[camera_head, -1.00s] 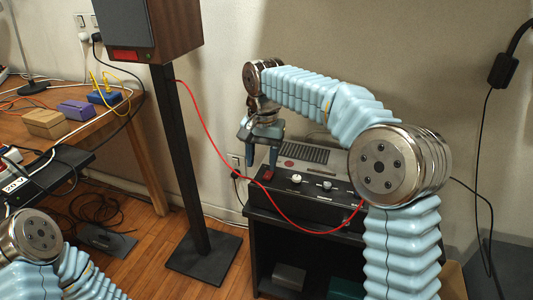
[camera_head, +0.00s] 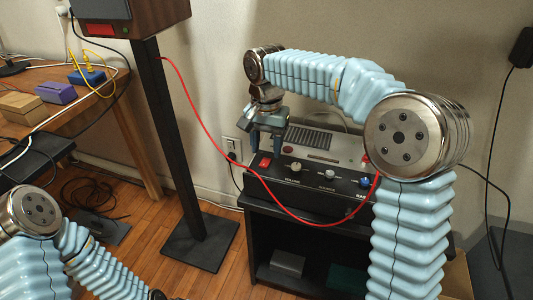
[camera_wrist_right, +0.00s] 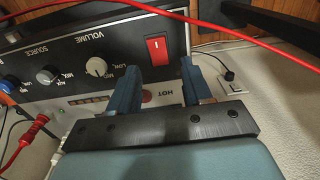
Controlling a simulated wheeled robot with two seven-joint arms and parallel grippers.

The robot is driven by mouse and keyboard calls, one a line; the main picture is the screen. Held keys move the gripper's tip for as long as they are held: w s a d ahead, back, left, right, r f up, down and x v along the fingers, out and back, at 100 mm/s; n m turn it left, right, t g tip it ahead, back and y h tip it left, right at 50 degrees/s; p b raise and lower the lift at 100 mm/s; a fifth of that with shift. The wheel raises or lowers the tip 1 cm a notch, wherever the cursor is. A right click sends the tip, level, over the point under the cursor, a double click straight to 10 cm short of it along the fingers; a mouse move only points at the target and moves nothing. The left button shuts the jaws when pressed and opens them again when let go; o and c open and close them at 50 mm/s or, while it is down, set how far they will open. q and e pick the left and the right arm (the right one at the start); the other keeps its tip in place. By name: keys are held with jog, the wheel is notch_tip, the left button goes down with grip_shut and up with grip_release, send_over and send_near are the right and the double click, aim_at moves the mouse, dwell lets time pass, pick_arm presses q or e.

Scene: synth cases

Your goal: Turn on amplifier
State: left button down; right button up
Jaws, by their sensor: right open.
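The amplifier (camera_head: 330,180) is a dark-fronted box with a light top, on a black stand. Its red rocker switch (camera_head: 265,162) sits at the left end of the front panel, beside the volume knob (camera_head: 296,166). My right gripper (camera_head: 265,146) is open and empty, above and just behind the switch. In the right wrist view, the red switch (camera_wrist_right: 157,49) shows beyond the gap between the two blue fingers (camera_wrist_right: 160,70), with no finger visibly touching it. My left arm enters at the lower left; its gripper is not visible.
A red cable (camera_head: 217,137) loops from the speaker stand (camera_head: 170,140) across the amplifier's front. The black stand (camera_head: 300,225) holds boxes on its lower shelf. A wooden table (camera_head: 80,100) with small boxes stands at left. Loose cables lie on the floor beneath it.

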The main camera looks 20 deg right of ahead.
aim_at(265, 162)
jog(key=shift+f, duration=1.15)
grip_shut()
jog(key=t+b, duration=0.1)
jog(key=b, duration=0.1)
jog(key=t+h+b, duration=0.1)
jog(key=b, duration=0.1)
jog(key=shift+s+a+f, duration=0.15)
jog(key=shift+s+a, duration=0.05)
jog(key=shift+s, duration=0.1)
jog(key=shift+h, duration=0.3)
jog(key=shift+r, duration=0.25)
grip_release()
